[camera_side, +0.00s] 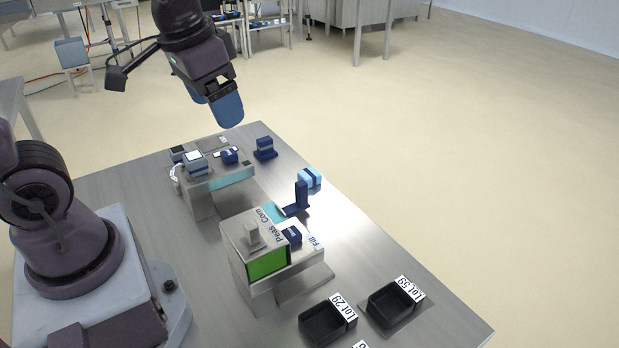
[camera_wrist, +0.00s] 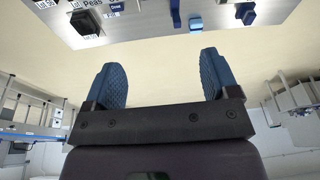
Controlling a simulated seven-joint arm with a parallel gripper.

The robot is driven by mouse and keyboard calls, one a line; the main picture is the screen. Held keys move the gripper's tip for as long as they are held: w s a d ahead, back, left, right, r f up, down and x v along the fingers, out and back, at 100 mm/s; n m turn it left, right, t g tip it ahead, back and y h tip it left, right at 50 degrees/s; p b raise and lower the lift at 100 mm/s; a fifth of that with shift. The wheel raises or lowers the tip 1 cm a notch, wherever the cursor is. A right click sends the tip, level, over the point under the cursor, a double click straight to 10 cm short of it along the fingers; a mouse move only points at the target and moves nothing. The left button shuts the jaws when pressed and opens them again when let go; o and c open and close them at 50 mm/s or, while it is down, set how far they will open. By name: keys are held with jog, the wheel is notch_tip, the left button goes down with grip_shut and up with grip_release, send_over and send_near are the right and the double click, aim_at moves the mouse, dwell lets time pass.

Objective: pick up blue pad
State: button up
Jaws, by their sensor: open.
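Several blue blocks are on the steel table, and I cannot tell for certain which is the blue pad. A dark blue block (camera_side: 265,149) stands at the far edge. A light blue block (camera_side: 310,178) with a dark band lies near the right edge, and it also shows in the wrist view (camera_wrist: 196,24). Smaller dark blue blocks sit on the rear station (camera_side: 229,157) and on the front station (camera_side: 291,235). My gripper (camera_side: 217,108) is high above the table's far end, apart from every block. In the wrist view its blue fingers (camera_wrist: 162,76) are spread and empty.
A dark blue L-shaped bracket (camera_side: 301,196) stands mid-table. The front station has a green screen (camera_side: 267,263). Air around my gripper is clear.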

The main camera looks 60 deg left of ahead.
jog(key=w+a+f+m+g, duration=0.4)
jog(key=w+f, duration=0.3)
jog(key=w, duration=0.4)
jog(key=m+t, duration=0.1)
jog(key=m, duration=1.4)
send_over(309, 173)
notch_tip(309, 173, down, 12)
jog(key=shift+h, duration=0.3)
notch_tip(309, 173, down, 12)
jog(key=shift+f, duration=0.2)
jog(key=c, duration=1)
